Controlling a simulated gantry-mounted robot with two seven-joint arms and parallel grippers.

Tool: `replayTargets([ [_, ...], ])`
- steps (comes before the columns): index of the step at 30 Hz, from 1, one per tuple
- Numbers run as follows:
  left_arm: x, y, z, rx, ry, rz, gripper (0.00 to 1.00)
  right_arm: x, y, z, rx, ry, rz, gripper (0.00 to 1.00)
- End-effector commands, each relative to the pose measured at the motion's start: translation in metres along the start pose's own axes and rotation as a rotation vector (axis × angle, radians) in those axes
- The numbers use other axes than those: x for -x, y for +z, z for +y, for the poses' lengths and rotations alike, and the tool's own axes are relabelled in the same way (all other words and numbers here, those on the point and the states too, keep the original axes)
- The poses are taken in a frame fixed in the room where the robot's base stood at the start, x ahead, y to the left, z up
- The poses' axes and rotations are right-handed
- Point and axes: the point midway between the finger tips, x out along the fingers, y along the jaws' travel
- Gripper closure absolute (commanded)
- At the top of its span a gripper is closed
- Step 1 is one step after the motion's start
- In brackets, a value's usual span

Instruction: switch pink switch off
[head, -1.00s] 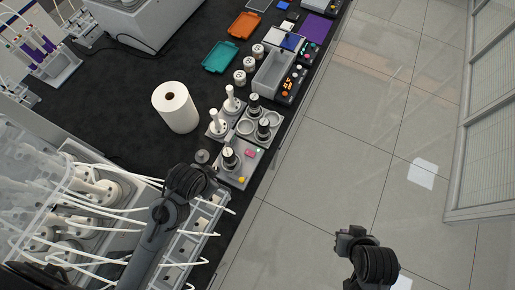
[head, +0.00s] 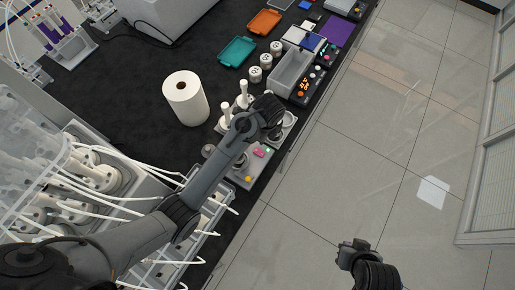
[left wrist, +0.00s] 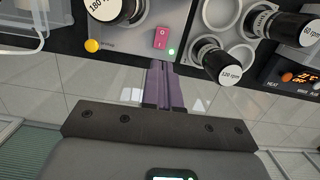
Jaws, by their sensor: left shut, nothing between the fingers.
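The pink switch (left wrist: 161,38) is a small rocker on a light grey stirrer plate (left wrist: 135,46), with a green light (left wrist: 172,51) lit at its lower right. The switch (head: 259,152) also shows in the head view, right of my left forearm. My left gripper (left wrist: 159,66) is shut and empty. Its purple-grey fingertips are just below the switch in the left wrist view; contact cannot be told. In the head view its fingers are hidden by my dark wrist. My right gripper (head: 350,248) hangs over the floor, away from the bench; its jaws are too small to read.
A paper roll (head: 185,98) and a grey bin (head: 290,72) are on the bench. The floor at right is clear.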

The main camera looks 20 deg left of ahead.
Motion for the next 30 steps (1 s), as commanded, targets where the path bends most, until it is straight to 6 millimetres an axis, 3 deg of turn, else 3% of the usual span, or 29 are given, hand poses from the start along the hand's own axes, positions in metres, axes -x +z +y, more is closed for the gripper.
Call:
replayTargets([
  [17, -0.002, -0.001, -0.004, -0.032, 0.006, -0.006, 1.00, -0.001, 0.000, 0.000, 0.000, 0.000, 0.000, 1.00],
  [23, -0.021, 0.000, -0.004, -0.032, 0.007, -0.007, 1.00, 0.000, 0.000, 0.000, 0.000, 0.000, -0.001, 1.00],
  [30, -0.064, 0.000, -0.003, -0.032, 0.009, -0.007, 1.00, 0.000, 0.000, 0.000, 0.001, 0.000, -0.001, 1.00],
])
